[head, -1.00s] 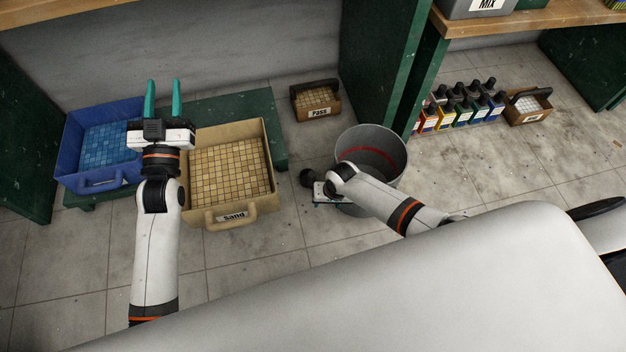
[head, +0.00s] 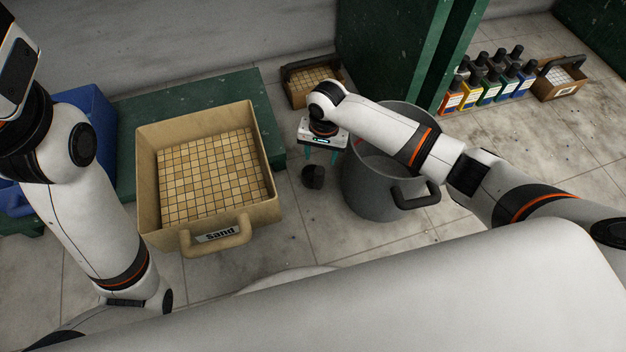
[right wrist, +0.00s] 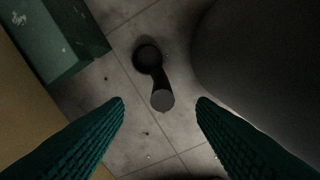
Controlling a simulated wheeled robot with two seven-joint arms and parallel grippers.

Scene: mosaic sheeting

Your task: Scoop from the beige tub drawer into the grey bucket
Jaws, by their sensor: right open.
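The beige tub drawer (head: 265,214), labelled "sand", is left of centre in the head view. It is full of small beige mosaic tiles (head: 210,175). The grey bucket (head: 370,192) stands on the floor to its right, partly covered by my right arm. A small dark object with a round head and a stubby handle (head: 313,177), perhaps the scoop, is on the floor between them. My right gripper (head: 321,155) is open and empty, pointing down above it. In the right wrist view the handle's grey end (right wrist: 162,100) appears between the open fingers. My left gripper is out of view.
A blue tub (head: 95,115) is at the left, partly behind my left arm. A low green platform (head: 190,92) lies behind the beige tub. A small tile caddy (head: 300,88) and a green panel (head: 385,50) stand behind. Several bottles (head: 490,80) line the right.

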